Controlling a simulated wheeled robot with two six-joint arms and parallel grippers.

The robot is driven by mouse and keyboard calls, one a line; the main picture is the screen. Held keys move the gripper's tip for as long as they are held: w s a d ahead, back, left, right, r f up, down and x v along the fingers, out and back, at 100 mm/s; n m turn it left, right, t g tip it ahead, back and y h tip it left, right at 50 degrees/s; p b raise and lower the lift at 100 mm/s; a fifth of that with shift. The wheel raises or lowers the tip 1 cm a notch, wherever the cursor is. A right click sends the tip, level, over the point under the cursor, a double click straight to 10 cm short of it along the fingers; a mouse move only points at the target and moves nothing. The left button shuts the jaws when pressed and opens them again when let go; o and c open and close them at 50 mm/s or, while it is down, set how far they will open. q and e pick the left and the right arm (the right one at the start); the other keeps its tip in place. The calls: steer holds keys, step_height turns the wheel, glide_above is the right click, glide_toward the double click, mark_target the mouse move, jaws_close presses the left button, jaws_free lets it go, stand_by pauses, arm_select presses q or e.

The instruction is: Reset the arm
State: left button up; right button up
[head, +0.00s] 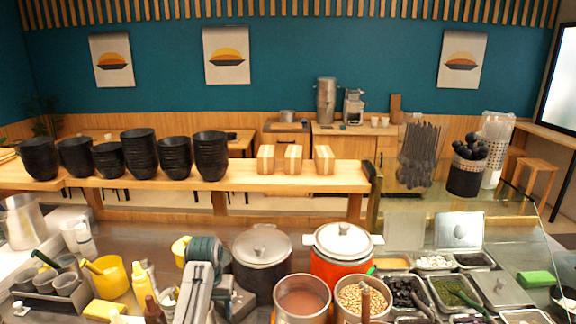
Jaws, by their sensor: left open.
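My left gripper (207,287), grey and metallic, shows at the bottom, left of the middle. It is open, and I see nothing held between its fingers. A dark green ridged item (205,249) shows just above it; I cannot tell whether they touch. My right gripper is not in view. A dark lidded pot (262,270) stands right of my left gripper, and an orange lidded pot (338,272) stands farther right.
Open pots of reddish paste (302,301) and beans (363,300) stand in front. Topping trays (458,292) fill the right. A yellow cup (107,277) and bottles (141,280) crowd the left. Black bowl stacks (140,155) line the wooden shelf (245,178) behind. Little counter is free.

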arm_select(q)
steer(key=s+a+f+t, duration=0.1)
steer(key=s+a+f, duration=0.2)
steer(key=s+f, duration=0.45)
steer(key=s+a+f, duration=0.3)
steer(key=s+f, duration=0.1)
steer(key=s, duration=0.6)
steer(key=s+a+r+t, duration=0.1)
steer(key=s+r, duration=0.1)
steer(key=s, duration=0.9)
steer(key=s+a+r+t, duration=0.1)
steer(key=s+r+t, duration=0.15)
steer(key=s, duration=0.85)
step_height(320, 180, down, 38)
steer(key=a+g+b, duration=0.3)
steer(key=b, duration=0.4)
steer(key=s+f+b, duration=0.2)
steer(key=s+f, duration=0.7)
steer(key=f, duration=0.2)
steer(key=s+f+b, duration=0.3)
steer(key=s+f, duration=0.6)
steer(key=f, duration=0.3)
steer(key=shift+s+a+f+y, duration=0.15)
steer(key=shift+a+f+y, duration=0.05)
steer(key=shift+a+y, duration=0.2)
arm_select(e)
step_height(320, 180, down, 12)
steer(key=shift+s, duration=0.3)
